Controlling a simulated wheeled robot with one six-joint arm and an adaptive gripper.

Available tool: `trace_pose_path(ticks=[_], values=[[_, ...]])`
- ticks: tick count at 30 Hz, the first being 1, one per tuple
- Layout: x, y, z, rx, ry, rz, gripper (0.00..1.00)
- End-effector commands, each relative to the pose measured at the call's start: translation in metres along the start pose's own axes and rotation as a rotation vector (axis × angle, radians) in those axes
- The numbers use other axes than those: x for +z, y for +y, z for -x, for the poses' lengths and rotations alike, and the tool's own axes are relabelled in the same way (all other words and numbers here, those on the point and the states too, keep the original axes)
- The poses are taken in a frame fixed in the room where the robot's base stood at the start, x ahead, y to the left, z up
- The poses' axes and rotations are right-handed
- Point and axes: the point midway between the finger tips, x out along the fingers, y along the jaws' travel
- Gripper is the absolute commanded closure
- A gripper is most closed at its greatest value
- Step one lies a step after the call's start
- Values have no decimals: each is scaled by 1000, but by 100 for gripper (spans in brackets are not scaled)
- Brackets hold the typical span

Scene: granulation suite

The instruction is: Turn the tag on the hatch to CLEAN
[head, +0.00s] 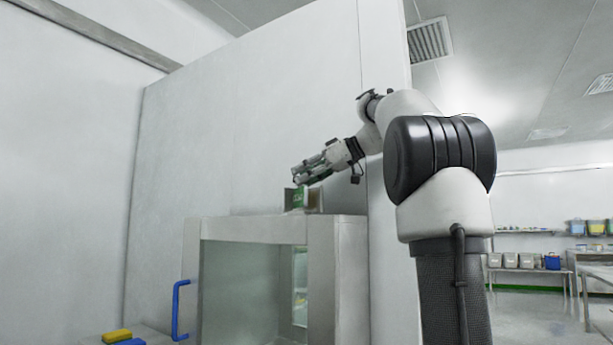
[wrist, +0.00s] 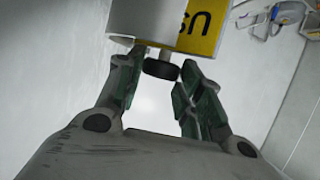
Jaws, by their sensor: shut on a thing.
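The hatch (head: 250,228) is a pale metal box with a glazed front and a blue handle (head: 180,310). Its tag stands on top, with a green face (head: 297,198) and a brownish panel beside it in the head view. In the wrist view the tag shows a yellow face (wrist: 203,35) with dark, partly cut-off letters, beside a pale curved panel. A small black knob (wrist: 161,69) is below these panels, between the fingertips. The word CLEAN is not readable.
A tall pale wall panel stands behind the hatch. Yellow and blue items (head: 118,337) lie at the lower left. Shelves with bins (head: 520,260) and a bench are far right. The floor there looks clear.

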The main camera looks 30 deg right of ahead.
Motion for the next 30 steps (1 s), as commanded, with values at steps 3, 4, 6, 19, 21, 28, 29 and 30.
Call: trace_pose_path(ticks=[3, 4, 6, 19, 21, 28, 29, 30], values=[[3, 0, -1, -3, -8, -4, 61], [3, 0, -1, -3, -7, -4, 56], [3, 0, -1, -2, -6, -4, 43], [1, 1, 8, 2, -3, -3, 42], [1, 2, 18, 4, -3, -3, 42], [2, 2, 70, 6, -3, -4, 42], [2, 2, 76, 5, -3, -4, 42], [2, 2, 85, 5, -3, -4, 42]])
